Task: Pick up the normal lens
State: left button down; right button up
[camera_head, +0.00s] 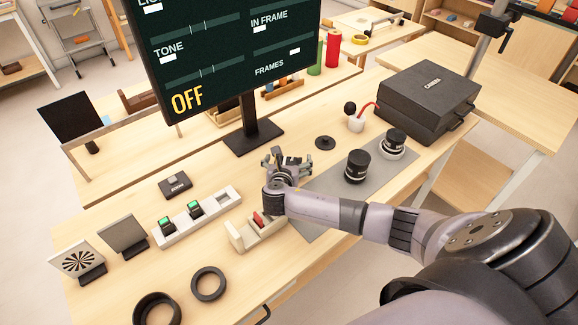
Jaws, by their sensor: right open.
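Two dark cylindrical lenses stand upright on a grey mat (322,181) in the head view. The nearer lens (357,167) is black with a pale ring. The farther lens (394,142) is black with a white lower part. I cannot read any label that tells which is the normal lens. My right gripper (287,157) is open and appears empty, left of both lenses and apart from them, near the mat's left edge. My right forearm crosses the near part of the mat and hides some of it. My left gripper is not in view.
A black case (430,98) stands at the back right. A flat black disc (325,143) lies behind the mat. A monitor (225,45) rises behind. A white holder (197,217), a cream block holder (255,232) and two black rings (208,284) lie at the left.

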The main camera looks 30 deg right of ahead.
aim_at(288, 159)
jog(key=c, duration=1.7)
notch_tip(288, 159, up, 20)
jog(key=shift+c, duration=0.2)
jog(key=s+a+r+n+t+y, duration=0.1)
jog(key=s+a+r+n+y, duration=0.3)
jog(key=a, duration=0.5)
jog(key=s+a+r+n+t+y, duration=0.2)
jog(key=s+a+r+n+y, duration=0.2)
jog(key=a+r, duration=0.4)
jog(key=shift+s+a+t+y, duration=0.3)
jog(key=shift+s+a+y, duration=0.2)
jog(key=shift+a, duration=0.35)
